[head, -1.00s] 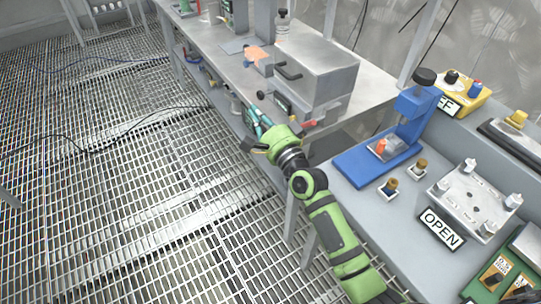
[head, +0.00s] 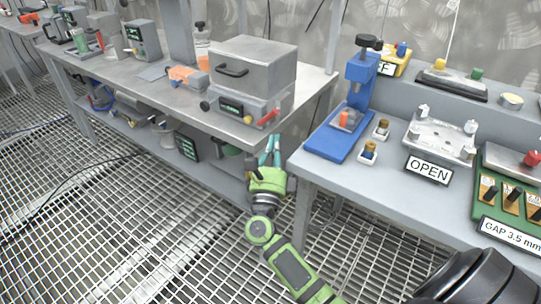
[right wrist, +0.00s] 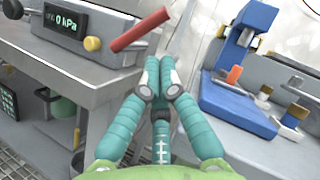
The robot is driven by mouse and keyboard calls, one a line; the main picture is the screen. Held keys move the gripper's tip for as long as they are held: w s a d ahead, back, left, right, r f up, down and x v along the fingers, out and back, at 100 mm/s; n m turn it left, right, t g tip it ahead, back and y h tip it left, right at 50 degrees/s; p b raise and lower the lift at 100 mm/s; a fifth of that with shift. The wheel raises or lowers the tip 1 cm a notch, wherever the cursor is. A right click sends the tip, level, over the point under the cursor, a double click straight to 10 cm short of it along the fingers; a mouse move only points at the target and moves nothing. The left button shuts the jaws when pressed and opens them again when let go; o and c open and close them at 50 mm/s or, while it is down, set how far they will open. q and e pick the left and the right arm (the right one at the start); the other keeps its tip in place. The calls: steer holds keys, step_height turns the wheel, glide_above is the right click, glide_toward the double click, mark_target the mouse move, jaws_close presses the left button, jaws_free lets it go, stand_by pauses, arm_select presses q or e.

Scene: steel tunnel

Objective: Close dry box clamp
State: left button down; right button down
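The dry box (head: 258,62) is a grey steel box with a black handle on its front, standing at the right end of the long grey bench. Its base carries a small display, a dark knob and a red lever (head: 268,117), apparently the clamp handle. In the right wrist view the red lever (right wrist: 140,30) juts out tilted, just left of the fingertips, with no visible contact. My right gripper (head: 272,145), with teal fingers, points up beside the bench's right end, below the lever. Its fingers (right wrist: 162,68) are drawn together with nothing seen between them. My left gripper is out of view.
A second bench to the right carries a blue press (head: 345,115), a plate with an OPEN sign (head: 428,169) and a green gap panel (head: 510,188). A narrow gap separates the benches. An orange item (head: 187,78) and a bottle (head: 203,45) stand left of the box.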

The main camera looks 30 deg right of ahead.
mark_target(276, 111)
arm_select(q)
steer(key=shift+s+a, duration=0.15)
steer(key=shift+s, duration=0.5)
arm_select(e)
steer(key=x, duration=0.4)
arm_select(q)
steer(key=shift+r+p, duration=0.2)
steer(key=shift+p, duration=0.1)
arm_select(e)
steer(key=shift+r, duration=0.1)
